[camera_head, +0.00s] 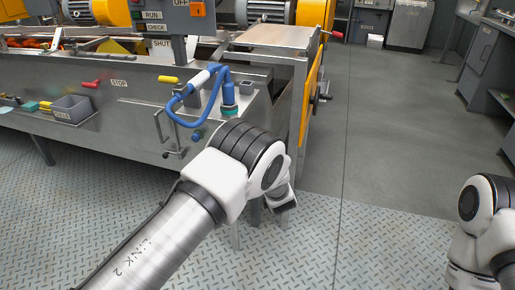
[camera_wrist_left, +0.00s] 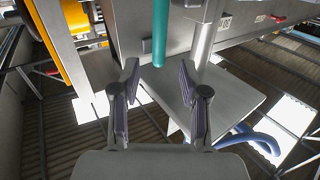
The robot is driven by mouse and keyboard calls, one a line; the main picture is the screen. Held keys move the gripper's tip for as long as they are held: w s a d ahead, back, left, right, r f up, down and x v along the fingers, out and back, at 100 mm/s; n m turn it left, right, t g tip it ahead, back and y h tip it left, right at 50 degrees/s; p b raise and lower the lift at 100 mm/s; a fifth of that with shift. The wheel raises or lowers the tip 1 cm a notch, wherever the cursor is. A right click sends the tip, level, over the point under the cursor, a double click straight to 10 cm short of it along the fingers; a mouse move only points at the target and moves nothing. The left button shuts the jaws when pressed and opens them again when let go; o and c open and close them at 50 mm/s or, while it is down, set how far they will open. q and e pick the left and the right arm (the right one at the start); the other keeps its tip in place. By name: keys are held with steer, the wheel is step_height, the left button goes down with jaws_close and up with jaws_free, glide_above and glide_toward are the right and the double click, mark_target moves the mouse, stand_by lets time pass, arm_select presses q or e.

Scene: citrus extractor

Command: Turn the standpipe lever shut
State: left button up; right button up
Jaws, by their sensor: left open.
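A looped blue hose (camera_head: 185,112) hangs at the right end of the steel machine, beside a teal fitting (camera_head: 229,108). I cannot make out for sure which part is the standpipe lever. A small blue knob-like part (camera_head: 197,136) sits on the machine's front below the hose. My left gripper shows only partly at the front right of the machine in the head view (camera_head: 283,203), below the teal fitting, mostly behind my wrist. In the left wrist view my left gripper (camera_wrist_left: 157,95) is open and empty. A teal pipe (camera_wrist_left: 160,35) stands beyond its fingers, apart from them.
A red handle (camera_head: 90,83) by a STOP label and a yellow handle (camera_head: 168,79) are on the machine's front. A yellow-edged steel frame (camera_head: 312,85) stands right of the hose.

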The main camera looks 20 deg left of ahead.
arm_select(q)
steer(key=b+x, duration=0.1)
steer(key=x, duration=0.6)
steer(key=shift+w+a, duration=0.15)
steer(key=shift+w, duration=0.25)
steer(key=shift+c, duration=0.3)
jaws_close()
